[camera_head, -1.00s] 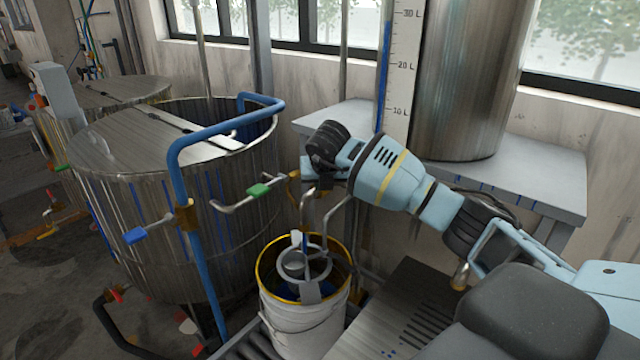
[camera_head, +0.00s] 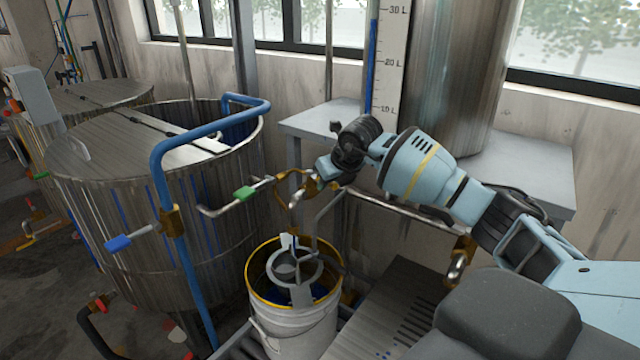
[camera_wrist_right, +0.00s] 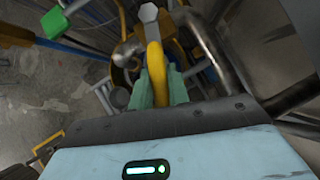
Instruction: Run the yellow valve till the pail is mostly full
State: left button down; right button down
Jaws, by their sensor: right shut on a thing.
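The yellow valve (camera_head: 297,183) is on the pipework above the pail, and its yellow lever shows in the right wrist view (camera_wrist_right: 155,62). My right gripper (camera_head: 325,172) is shut on that lever; its teal fingers (camera_wrist_right: 158,90) stand on either side of it. The white pail (camera_head: 296,328) with a yellow rim stands below the valve, with a grey ring-shaped strainer (camera_head: 298,265) in its mouth. Dark blue shows inside the pail, but the strainer hides much of it and the level is unclear. My left gripper is out of view.
A steel vat (camera_head: 150,210) with a blue pipe (camera_head: 165,190) stands left. A green-handled valve (camera_head: 243,193) and a blue-handled valve (camera_head: 118,242) stick out from it. A steel tank (camera_head: 455,80) with a litre scale (camera_head: 388,65) stands on a grey bench behind my right arm.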

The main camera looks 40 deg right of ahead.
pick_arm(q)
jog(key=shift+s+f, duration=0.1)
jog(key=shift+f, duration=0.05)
pick_arm(e)
jog(key=shift+d, duration=0.2)
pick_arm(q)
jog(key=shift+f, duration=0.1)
pick_arm(e)
jog(key=shift+n, duration=0.3)
